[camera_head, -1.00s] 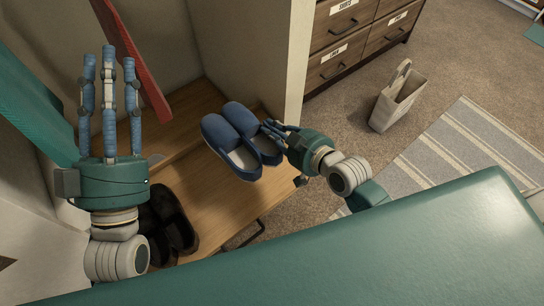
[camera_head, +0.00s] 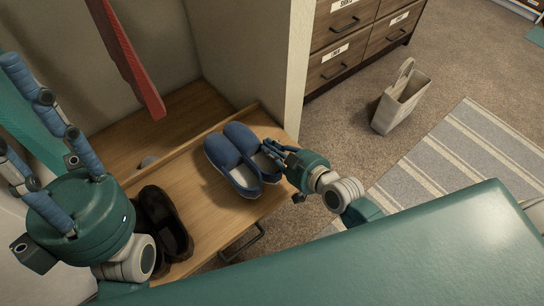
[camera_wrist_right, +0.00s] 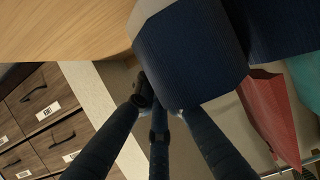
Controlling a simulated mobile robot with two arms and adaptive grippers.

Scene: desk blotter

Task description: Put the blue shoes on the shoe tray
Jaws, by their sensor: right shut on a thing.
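A pair of blue shoes sits side by side at the right part of the wooden bench; the left shoe (camera_head: 226,158) and the right shoe (camera_head: 243,141) touch or nearly touch. My right gripper (camera_head: 272,150) is shut on the right blue shoe, at its right side. In the right wrist view that blue shoe (camera_wrist_right: 190,50) fills the space above the fingers. Whether the shoe is lifted cannot be told. My left gripper (camera_head: 45,130) is at the left, empty, with its fingers spread. I cannot pick out a separate shoe tray.
Dark shoes (camera_head: 163,222) lie on the wooden bench (camera_head: 205,215), left of the blue pair. A red hanging thing (camera_head: 130,55) is above the bench. A wall panel (camera_head: 290,60) stands behind the right end. A bag (camera_head: 400,100) is on the floor.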

